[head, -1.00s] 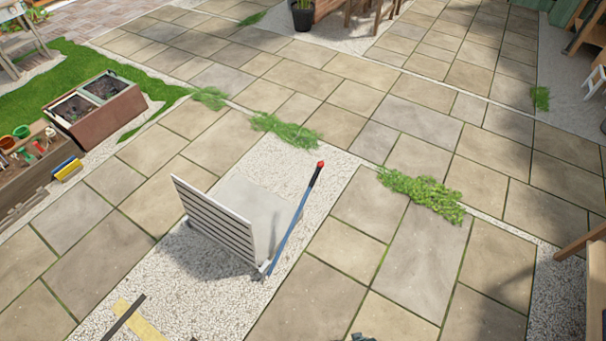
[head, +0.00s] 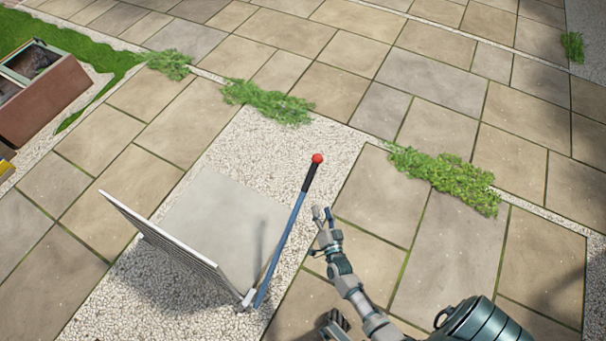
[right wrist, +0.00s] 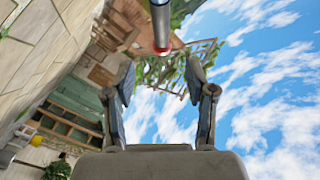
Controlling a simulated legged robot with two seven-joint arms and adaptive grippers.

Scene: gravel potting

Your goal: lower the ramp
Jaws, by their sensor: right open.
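The ramp (head: 170,244) is a pale panel with a slatted face, standing raised and steeply tilted at the left edge of a flat grey slab (head: 222,215). A lever (head: 285,235) with a blue shaft, black grip and red knob (head: 317,158) rises at the slab's right side, leaning right. My right gripper (head: 322,215) is just right of the lever, below its black grip, open and empty. In the right wrist view its fingers (right wrist: 160,85) are spread, and a rod with a red end, apparently the lever, comes in from the top. My left gripper is not in view.
Gravel (head: 280,150) surrounds the slab, with stone paving on both sides. Grass tufts (head: 265,100) and a larger green clump (head: 445,178) grow along the gravel strips. A brown planter box (head: 40,105) stands at the far left. The paving behind is clear.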

